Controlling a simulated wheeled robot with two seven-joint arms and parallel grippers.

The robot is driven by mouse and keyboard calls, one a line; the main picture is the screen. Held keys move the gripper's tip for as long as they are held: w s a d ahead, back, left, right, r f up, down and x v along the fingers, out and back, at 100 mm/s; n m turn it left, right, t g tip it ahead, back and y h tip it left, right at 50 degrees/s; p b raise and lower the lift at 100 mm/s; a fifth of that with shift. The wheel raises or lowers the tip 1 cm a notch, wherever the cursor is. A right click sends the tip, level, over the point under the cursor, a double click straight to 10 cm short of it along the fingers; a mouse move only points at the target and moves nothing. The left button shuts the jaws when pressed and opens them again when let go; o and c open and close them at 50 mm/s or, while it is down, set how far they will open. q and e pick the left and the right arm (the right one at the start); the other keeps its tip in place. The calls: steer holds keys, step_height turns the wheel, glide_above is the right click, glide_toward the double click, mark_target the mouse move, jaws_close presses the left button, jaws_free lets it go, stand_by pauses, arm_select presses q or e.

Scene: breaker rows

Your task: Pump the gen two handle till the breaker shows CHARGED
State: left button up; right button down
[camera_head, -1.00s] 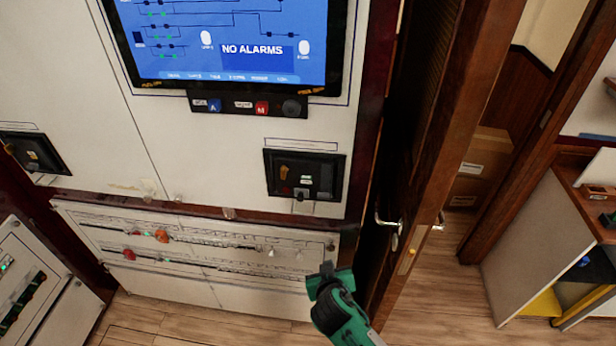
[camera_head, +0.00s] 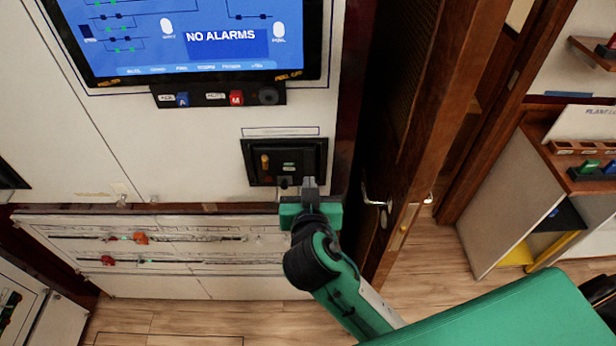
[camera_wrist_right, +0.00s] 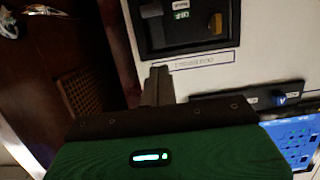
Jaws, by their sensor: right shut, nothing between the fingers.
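A black-framed breaker unit (camera_head: 285,161) is set in the white panel below the screen, with a yellowish handle (camera_head: 265,163) on its left side and a small green-lit label. My right gripper (camera_head: 310,186) is shut and empty, just below the unit's lower right edge; I cannot tell whether it touches. The label's wording is too small to read. My left gripper is not in view.
The screen (camera_head: 190,35) reads NO ALARMS, with a strip of buttons (camera_head: 220,96) under it. A wooden door (camera_head: 420,130) with a metal handle (camera_head: 375,203) stands right of the panel. A lower panel (camera_head: 150,250) has red and orange knobs. A shelf unit (camera_head: 510,205) is at the right.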

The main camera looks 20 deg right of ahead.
steer(key=p+x, duration=0.1)
steer(key=x, duration=0.2)
steer(key=p+x, duration=0.2)
steer(key=x, duration=0.1)
steer(key=p+x, duration=0.2)
steer(key=x, duration=0.1)
steer(key=shift+w+d+r, duration=0.15)
steer(key=shift+w, duration=0.25)
steer(key=f, duration=0.1)
steer(key=s+p, duration=0.1)
steer(key=f, duration=0.1)
steer(key=shift+s+a+f+p, duration=0.2)
steer(key=shift+s+f+p, duration=0.05)
steer(key=shift+f+p, duration=0.15)
steer(key=shift+s+a+f, duration=0.1)
steer(key=shift+s+f, duration=0.15)
steer(key=shift+f, duration=0.3)
